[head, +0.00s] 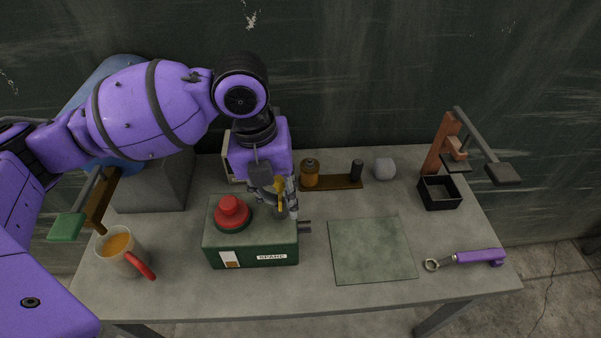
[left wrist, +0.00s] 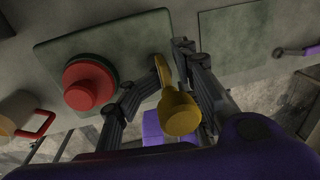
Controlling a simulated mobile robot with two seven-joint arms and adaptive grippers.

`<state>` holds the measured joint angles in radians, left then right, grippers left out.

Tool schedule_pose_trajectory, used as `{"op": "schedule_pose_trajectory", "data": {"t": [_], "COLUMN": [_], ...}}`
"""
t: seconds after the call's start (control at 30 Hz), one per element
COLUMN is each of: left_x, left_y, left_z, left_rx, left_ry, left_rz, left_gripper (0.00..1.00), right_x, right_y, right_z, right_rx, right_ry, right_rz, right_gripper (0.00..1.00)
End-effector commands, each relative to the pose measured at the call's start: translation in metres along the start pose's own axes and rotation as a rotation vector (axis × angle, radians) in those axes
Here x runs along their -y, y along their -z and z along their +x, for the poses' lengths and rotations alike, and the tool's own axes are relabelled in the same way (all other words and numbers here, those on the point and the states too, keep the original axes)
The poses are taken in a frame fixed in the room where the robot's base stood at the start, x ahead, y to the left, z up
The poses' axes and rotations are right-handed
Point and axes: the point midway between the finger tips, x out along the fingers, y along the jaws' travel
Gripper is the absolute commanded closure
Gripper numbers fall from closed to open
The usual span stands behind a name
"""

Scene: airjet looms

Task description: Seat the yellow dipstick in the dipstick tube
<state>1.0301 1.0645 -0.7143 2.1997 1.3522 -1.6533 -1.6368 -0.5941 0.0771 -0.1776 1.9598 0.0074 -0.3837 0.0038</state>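The yellow dipstick (left wrist: 180,112) is between the fingers of my left gripper (left wrist: 173,58), which looks closed around it. In the head view a small part of the dipstick (head: 280,187) shows at my left gripper (head: 280,207), over the right part of the green box (head: 222,236). The box carries a red cap (head: 231,207), also seen in the left wrist view (left wrist: 88,85). I cannot make out the dipstick tube; the gripper hides that part of the box top. I cannot tell whether the dipstick's lower end is in anything. My right gripper is not in view.
An orange-filled mug (head: 117,251) stands left of the box. Behind are a wooden stand (head: 337,183) and a grey lump (head: 384,169). A flat green mat (head: 371,250), black tray (head: 440,193) and purple-handled tool (head: 480,257) lie to the right.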

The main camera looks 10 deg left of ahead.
Motion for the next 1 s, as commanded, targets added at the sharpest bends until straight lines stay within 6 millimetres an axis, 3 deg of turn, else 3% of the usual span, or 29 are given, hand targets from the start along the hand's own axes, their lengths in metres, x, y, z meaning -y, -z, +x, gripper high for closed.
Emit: {"op": "schedule_pose_trajectory", "data": {"t": [0.37,0.8,1.0], "left_x": [0.002,0.003,0.002], "left_y": [-0.001,-0.001,0.0], "left_z": [-0.012,-0.105,-0.129], "left_rx": [0.004,0.009,0.005], "left_ry": [0.001,0.002,0.001], "left_rz": [0.0,0.001,0.001], "left_gripper": [0.72,0.72,0.72], "right_x": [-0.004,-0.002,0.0], "right_y": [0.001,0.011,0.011], "right_z": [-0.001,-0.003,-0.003], "right_rx": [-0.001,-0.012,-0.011], "right_ry": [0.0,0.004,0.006], "right_rz": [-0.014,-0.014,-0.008], "right_gripper": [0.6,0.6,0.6]}}
